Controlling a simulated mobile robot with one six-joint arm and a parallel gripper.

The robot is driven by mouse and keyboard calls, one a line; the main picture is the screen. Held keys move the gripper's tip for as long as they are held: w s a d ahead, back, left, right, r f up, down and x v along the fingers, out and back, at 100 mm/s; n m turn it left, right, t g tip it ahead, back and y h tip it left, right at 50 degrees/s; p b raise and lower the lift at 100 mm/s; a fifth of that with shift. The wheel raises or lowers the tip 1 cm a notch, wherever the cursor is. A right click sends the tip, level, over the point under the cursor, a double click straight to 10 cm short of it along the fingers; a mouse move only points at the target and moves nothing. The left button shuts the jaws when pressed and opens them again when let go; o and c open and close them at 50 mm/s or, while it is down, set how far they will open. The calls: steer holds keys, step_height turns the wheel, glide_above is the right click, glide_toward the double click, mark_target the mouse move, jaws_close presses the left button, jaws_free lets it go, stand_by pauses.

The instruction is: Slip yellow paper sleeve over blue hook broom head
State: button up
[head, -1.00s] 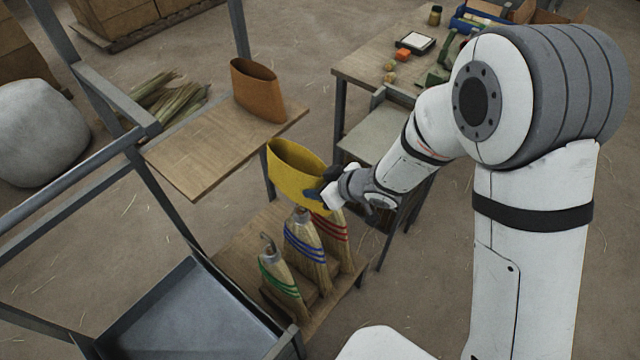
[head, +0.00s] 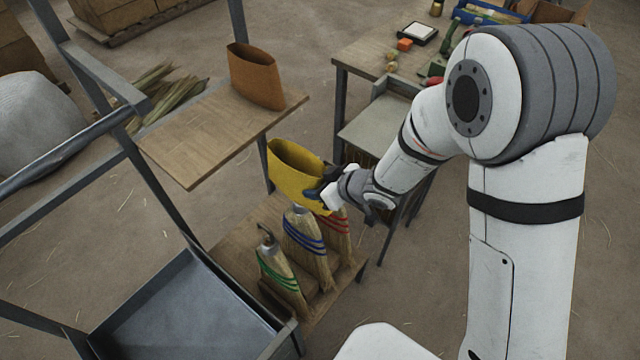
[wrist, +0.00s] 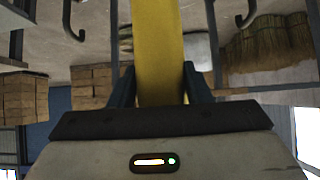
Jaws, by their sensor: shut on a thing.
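The yellow paper sleeve (head: 290,179) is an open-topped oval band held above the rack of brooms. It also fills the middle of the wrist view (wrist: 158,45). My gripper (head: 326,190) is shut on the sleeve's right side, with a finger on each side of it in the wrist view (wrist: 158,88). The blue-banded broom (head: 307,242) stands upright just below the sleeve in the head view; its hook is hidden behind the sleeve. I cannot tell whether sleeve and broom touch.
A green-banded broom (head: 280,277) with a bare hook stands in front, and a red-banded broom (head: 338,234) behind. A brown sleeve (head: 255,77) stands on the wooden shelf (head: 190,147). A grey metal tray (head: 185,310) is at lower left; a workbench (head: 352,67) is behind.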

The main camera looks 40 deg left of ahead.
steer(key=shift+f+b, duration=0.45)
steer(key=shift+f, duration=0.25)
steer(key=b, duration=0.7)
glide_above(320, 248)
step_height(320, 248, down, 9)
stand_by(0.8)
steer(key=shift+a, duration=0.1)
steer(key=shift+f+b, duration=5.4)
steer(key=shift+f, duration=1.15)
steer(key=shift+f, duration=0.1)
steer(key=shift+f+b, duration=4.35)
steer(key=shift+f, duration=0.95)
